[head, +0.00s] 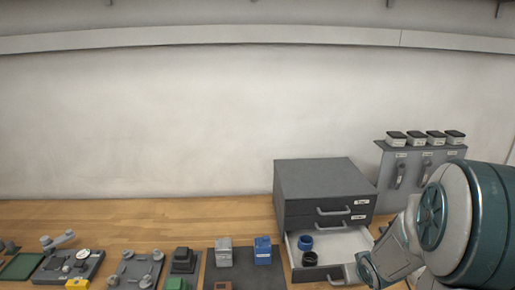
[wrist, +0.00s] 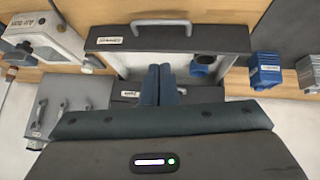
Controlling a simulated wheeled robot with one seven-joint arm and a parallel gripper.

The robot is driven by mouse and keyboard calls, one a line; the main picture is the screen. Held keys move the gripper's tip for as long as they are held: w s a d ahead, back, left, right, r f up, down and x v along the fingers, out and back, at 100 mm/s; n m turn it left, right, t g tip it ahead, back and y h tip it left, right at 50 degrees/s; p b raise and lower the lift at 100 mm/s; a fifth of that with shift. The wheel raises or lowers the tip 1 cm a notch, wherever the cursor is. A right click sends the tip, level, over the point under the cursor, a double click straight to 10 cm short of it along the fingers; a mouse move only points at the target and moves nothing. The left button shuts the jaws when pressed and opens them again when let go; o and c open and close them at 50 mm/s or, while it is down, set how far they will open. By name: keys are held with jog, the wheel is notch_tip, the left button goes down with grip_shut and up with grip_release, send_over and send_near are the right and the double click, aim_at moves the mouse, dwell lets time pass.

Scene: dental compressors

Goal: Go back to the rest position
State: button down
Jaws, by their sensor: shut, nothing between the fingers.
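My gripper shows in the wrist view (wrist: 160,70), with its two dark blue fingers together and nothing between them. The fingers appear over the open bottom drawer (wrist: 130,63) of a dark grey cabinet; their exact height above it is hard to tell. In the head view my arm comes in from the right beside the drawer, and the fingertips cannot be made out. The grey cabinet (head: 318,178) stands on the wooden bench. Its open drawer (head: 346,243) holds a blue ring-like part (head: 305,242) and a black one (head: 310,259).
A grey panel (head: 385,165) with handles and several black-lidded jars (head: 436,137) stands right of the cabinet. A blue block (head: 263,251), a grey block (head: 223,252), a green block (head: 177,284) and grey fixtures (head: 137,268) line the bench at left. Bench behind them is clear.

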jog(key=s+a+r+g, duration=0.1)
jog(key=s+a+r, duration=0.5)
jog(key=s, duration=0.3)
jog(key=s+a+r+g+y+b, duration=0.1)
jog(key=s+a+r+g, duration=0.1)
jog(key=s+a+r, duration=0.4)
jog(key=s+a, duration=0.1)
jog(key=s, duration=0.2)
jog(key=shift+s+a+m+y, duration=0.3)
jog(key=shift+a, duration=0.05)
